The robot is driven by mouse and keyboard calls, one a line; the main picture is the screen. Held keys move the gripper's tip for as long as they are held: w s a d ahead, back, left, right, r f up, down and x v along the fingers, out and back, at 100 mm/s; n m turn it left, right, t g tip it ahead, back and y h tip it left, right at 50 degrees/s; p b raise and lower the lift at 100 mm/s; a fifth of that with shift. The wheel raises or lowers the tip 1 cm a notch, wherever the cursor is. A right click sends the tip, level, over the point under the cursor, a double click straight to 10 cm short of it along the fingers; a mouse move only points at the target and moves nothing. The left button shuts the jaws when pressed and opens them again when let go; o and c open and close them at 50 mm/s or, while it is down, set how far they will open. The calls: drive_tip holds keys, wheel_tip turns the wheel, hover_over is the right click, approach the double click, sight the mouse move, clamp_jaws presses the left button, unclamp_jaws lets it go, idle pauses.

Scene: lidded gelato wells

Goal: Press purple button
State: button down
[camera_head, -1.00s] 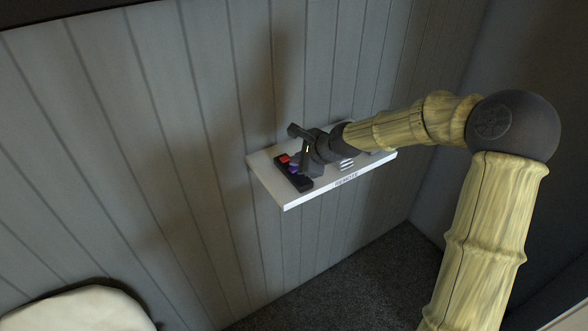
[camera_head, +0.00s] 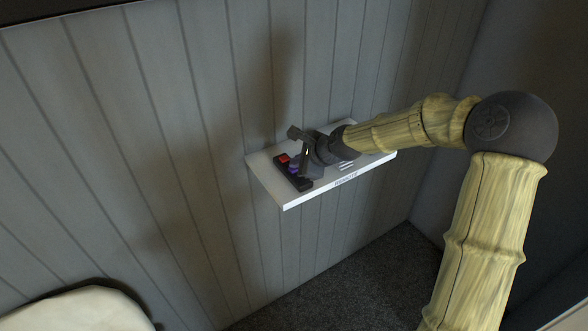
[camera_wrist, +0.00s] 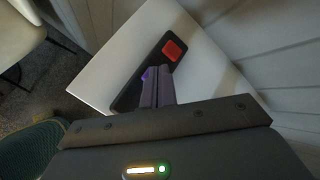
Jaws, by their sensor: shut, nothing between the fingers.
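A purple button (camera_head: 294,168) sits on a black button panel (camera_head: 304,184) on a white wall shelf. My gripper (camera_head: 301,173) is shut and empty, with its fingers down over the panel at the purple button and partly hiding it. In the wrist view the fingertips (camera_wrist: 154,72) overlap the purple button (camera_wrist: 147,74), and only a sliver of purple shows beside them. I cannot tell whether they touch or press it. A red button (camera_wrist: 173,49) sits on the same panel, farther along, and also shows in the head view (camera_head: 283,158).
The white shelf (camera_head: 263,164) is fixed to a grey panelled wall (camera_head: 200,120) and has lettering on its front edge. Bare shelf surrounds the panel. A pale rounded seat or cushion (camera_head: 80,310) is at the lower left. Dark carpet (camera_head: 330,285) lies below.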

idle(0.4)
drive_tip(key=shift+r+p, duration=0.5)
drive_tip(key=shift+r, duration=0.1)
wheel_tip(320, 180, up, 6)
drive_tip(key=p, duration=0.5)
idle(0.5)
